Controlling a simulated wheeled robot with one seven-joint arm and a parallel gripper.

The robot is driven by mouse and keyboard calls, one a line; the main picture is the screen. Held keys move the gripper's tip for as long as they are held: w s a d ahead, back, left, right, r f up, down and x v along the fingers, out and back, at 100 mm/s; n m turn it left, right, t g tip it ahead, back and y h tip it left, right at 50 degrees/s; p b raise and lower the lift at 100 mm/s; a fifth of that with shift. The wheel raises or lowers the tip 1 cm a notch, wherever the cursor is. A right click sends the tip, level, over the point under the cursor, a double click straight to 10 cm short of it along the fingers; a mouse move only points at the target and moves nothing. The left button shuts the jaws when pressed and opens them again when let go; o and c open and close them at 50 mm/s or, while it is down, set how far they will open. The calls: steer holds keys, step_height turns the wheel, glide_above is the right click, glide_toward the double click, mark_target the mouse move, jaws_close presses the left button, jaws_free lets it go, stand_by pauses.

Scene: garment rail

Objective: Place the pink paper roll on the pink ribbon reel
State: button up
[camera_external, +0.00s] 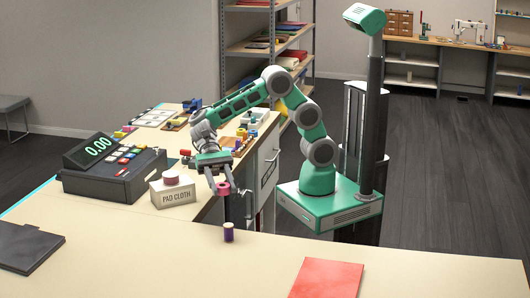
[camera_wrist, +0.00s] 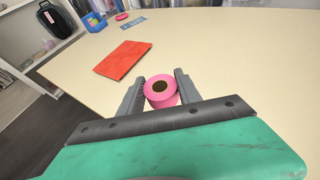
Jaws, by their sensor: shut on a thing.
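The pink paper roll (camera_external: 222,188) is held between the fingers of my gripper (camera_external: 220,183), above the counter's inner edge. In the wrist view the pink paper roll (camera_wrist: 161,91) shows a dark round core, with one grey finger on each side. A small flat pink disc (camera_wrist: 121,17) lies far off at the top of the wrist view and looks like the pink ribbon reel; it is too small to be sure. Another pink round thing (camera_external: 171,178) sits on the white pad cloth box (camera_external: 173,194), left of my gripper.
A purple spool (camera_external: 228,231) stands on the counter just below my gripper. A red flat piece (camera_external: 327,278) lies on the front counter (camera_external: 190,264). A cash register (camera_external: 112,167) stands at left. A blue box (camera_wrist: 94,22) stands near the far pink disc.

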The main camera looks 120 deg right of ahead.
steer(key=s+d+r+m+t+h, duration=0.2)
steer(key=s+d+r+m+t, duration=0.1)
steer(key=d, duration=0.6)
steer(key=s+d+r+m+t+h, duration=0.2)
steer(key=d+r+m+t, duration=0.1)
steer(key=d, duration=0.7)
steer(key=s+d+r+m+t+h, duration=0.2)
steer(key=s+d+m+t, duration=0.1)
steer(key=d, duration=0.6)
glide_above(170, 174)
step_height(170, 174, down, 10)
steer(key=shift+s+r, duration=0.15)
steer(key=shift+r, duration=0.1)
steer(key=shift+d+f, duration=0.1)
steer(key=shift+f, duration=1.35)
steer(key=shift+f, duration=0.1)
steer(key=o, duration=1.3)
